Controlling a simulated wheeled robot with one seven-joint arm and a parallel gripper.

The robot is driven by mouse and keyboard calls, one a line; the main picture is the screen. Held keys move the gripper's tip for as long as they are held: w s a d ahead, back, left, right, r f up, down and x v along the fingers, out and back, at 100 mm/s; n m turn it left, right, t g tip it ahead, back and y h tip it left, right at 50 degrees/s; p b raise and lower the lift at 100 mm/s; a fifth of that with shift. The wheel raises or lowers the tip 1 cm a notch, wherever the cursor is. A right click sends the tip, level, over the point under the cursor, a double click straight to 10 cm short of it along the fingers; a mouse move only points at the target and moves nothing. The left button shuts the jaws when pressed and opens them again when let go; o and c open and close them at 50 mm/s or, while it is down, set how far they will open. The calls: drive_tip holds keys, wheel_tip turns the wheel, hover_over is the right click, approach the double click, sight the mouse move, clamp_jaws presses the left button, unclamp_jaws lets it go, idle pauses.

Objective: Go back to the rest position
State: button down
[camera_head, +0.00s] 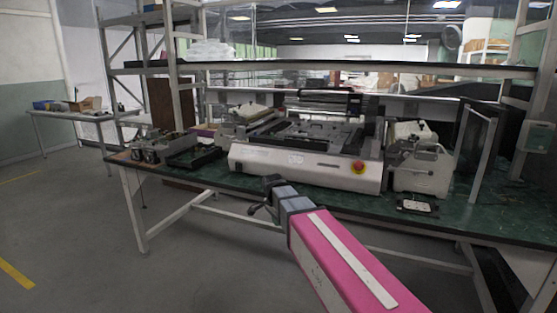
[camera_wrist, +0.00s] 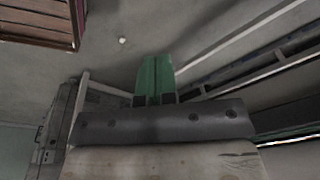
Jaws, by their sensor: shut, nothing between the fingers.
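My gripper (camera_wrist: 155,60) shows in the wrist view as two green fingers pressed together with nothing between them. In the head view my pink arm reaches forward from the lower right. The workbench (camera_head: 480,215) has a dark green top and pale metal legs. A large white machine (camera_head: 300,172) with a red and yellow button stands on it.
A smaller white machine (camera_head: 422,170) stands on the bench's right side. Dark trays (camera_head: 195,156) lie at its left. A shelf (camera_head: 350,66) spans above. Grey floor is open at left. The wrist view shows a slatted reddish-brown object (camera_wrist: 38,22) and pale beams (camera_wrist: 240,35).

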drive_tip(key=s+d+f+n, duration=0.5)
drive_tip(key=s+d+f, duration=0.1)
drive_tip(key=d, duration=0.3)
drive_tip(key=s+d+f+n+g+y, duration=0.1)
drive_tip(key=s+d+f+n, duration=0.5)
drive_tip(key=s+d, duration=0.3)
drive_tip(key=shift+s+d+f, duration=0.15)
drive_tip(key=shift+d+f, duration=0.5)
